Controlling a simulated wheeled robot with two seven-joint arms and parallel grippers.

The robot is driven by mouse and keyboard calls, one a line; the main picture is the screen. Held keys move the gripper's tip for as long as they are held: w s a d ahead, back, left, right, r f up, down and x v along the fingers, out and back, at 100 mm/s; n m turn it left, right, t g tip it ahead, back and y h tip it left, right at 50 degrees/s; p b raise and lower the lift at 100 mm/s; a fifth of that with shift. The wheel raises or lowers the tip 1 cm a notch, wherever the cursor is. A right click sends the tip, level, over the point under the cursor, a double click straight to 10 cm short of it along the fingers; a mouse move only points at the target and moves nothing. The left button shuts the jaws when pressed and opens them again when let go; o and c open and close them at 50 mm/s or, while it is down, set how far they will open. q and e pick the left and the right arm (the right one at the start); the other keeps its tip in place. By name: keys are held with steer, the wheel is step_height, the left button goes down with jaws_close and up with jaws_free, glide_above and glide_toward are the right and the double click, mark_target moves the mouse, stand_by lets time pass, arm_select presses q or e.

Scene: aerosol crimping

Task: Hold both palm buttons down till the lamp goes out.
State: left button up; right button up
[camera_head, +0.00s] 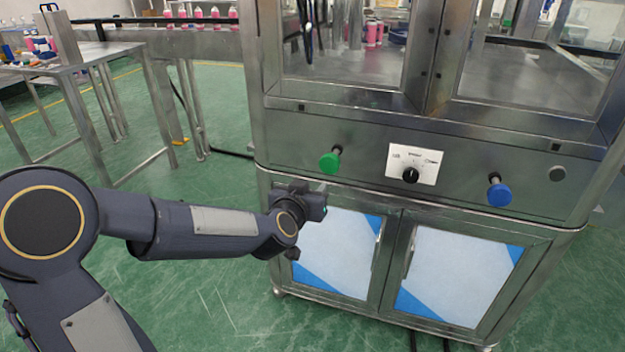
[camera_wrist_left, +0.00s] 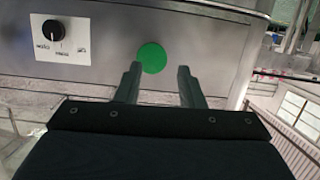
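The green palm button (camera_head: 329,162) and the blue palm button (camera_head: 499,194) stick out on stems from the machine's front panel. My left gripper (camera_head: 318,205) is below and a little left of the green button, apart from it. In the left wrist view my left gripper (camera_wrist_left: 159,70) is open and empty, and the green button (camera_wrist_left: 152,58) shows beyond and between its fingertips. A small grey round fitting (camera_head: 557,173) sits at the panel's right end; I cannot tell whether it is the lamp, and it shows no glow. My right gripper is out of view.
A white plate with a black knob (camera_head: 411,175) sits between the buttons. Cabinet doors (camera_head: 335,252) with handles lie below the panel. A steel table (camera_head: 75,68) and a conveyor with pink bottles (camera_head: 200,14) stand at the back left. Green floor is free at the left.

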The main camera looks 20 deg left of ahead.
mark_target(328, 163)
arm_select(q)
steer(key=o, duration=0.7)
steer(key=r, duration=0.1)
steer(key=w+r, duration=0.1)
steer(key=r+n+g+h, duration=0.1)
steer(key=shift+w+a, duration=0.15)
steer(key=shift+w, duration=0.15)
steer(key=shift+h, duration=0.3)
steer(key=x, duration=1.2)
steer(key=shift+w+r, duration=0.1)
steer(key=shift+r, duration=0.1)
steer(key=c, duration=1)
